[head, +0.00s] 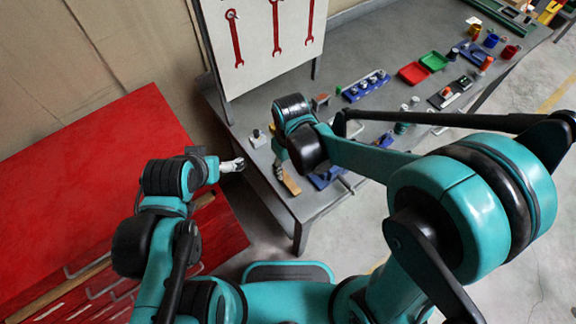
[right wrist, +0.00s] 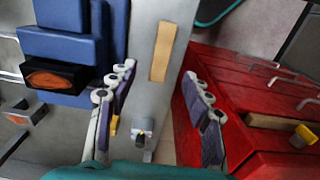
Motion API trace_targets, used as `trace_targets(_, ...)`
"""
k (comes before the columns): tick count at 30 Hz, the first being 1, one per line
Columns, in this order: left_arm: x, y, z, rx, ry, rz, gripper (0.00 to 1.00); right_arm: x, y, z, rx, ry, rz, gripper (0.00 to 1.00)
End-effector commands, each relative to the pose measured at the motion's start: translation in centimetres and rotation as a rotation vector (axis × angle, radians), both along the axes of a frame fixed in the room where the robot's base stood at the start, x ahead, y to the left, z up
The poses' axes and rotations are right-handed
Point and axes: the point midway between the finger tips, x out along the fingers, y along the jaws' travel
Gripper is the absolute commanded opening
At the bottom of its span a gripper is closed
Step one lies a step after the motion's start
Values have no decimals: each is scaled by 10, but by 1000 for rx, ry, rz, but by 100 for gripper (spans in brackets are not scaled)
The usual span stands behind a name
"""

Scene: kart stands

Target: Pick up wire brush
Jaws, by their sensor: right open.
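A tan, flat, wooden-looking piece, which I take for the wire brush (head: 291,184), lies near the front corner of the grey workbench. It also shows in the right wrist view (right wrist: 163,50), ahead of the fingers; no bristles are visible. My right gripper (head: 279,171) is just beside it in the head view. In the right wrist view its two fingers (right wrist: 157,80) stand wide apart with nothing held between them. My left gripper (head: 233,165) is left of the bench corner, over the red cabinet's edge; its jaw state is unclear.
A small grey fixture (right wrist: 143,130) is on the bench between the right fingers in the wrist view. A blue device (right wrist: 68,45) stands close to the left finger. The red cabinet (head: 90,165) is at left. A tool board (head: 262,40) rises behind. Trays and parts cover the far bench.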

Motion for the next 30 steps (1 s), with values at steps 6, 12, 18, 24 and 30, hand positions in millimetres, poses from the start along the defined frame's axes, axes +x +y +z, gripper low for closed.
trace_targets(6,0,0,-3,0,0,0,100,-1,6,-19,-8,19,20,50)
trace_targets(12,0,0,-12,0,0,0,100,-1,5,-44,-8,16,18,50)
trace_targets(18,0,0,-22,0,0,0,100,-1,4,-75,-7,16,18,50)
trace_targets(24,0,0,-24,0,0,0,100,-1,3,-83,-7,16,18,50)
trace_targets(30,0,0,-23,0,0,0,100,-1,3,-82,-7,16,18,37)
